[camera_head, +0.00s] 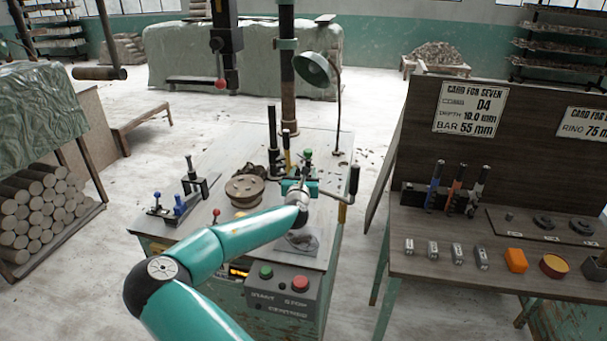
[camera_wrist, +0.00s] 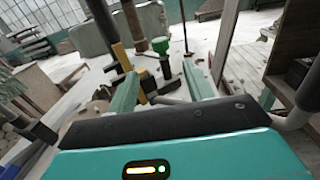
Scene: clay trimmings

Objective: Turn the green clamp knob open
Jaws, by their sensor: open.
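The green clamp knob (camera_wrist: 161,45) stands on a dark stem in the wrist view, and it shows small on the machine table in the head view (camera_head: 308,153). My gripper (camera_wrist: 163,80) is open, with its two pale green fingers spread wide. In the wrist picture the knob appears in the gap between the fingers, beyond their tips, and neither finger touches it. In the head view my gripper (camera_head: 301,178) hangs over the table just in front of the knob and partly hides the fittings beneath it.
A yellow-handled post (camera_wrist: 122,57) rises close to the left finger. A round plate (camera_head: 244,190) and blue-knobbed fittings (camera_head: 180,205) stand left on the table. A control box (camera_head: 280,290) is at the front. A bench (camera_head: 440,262) with tools is to the right. A lamp (camera_head: 312,70) stands behind.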

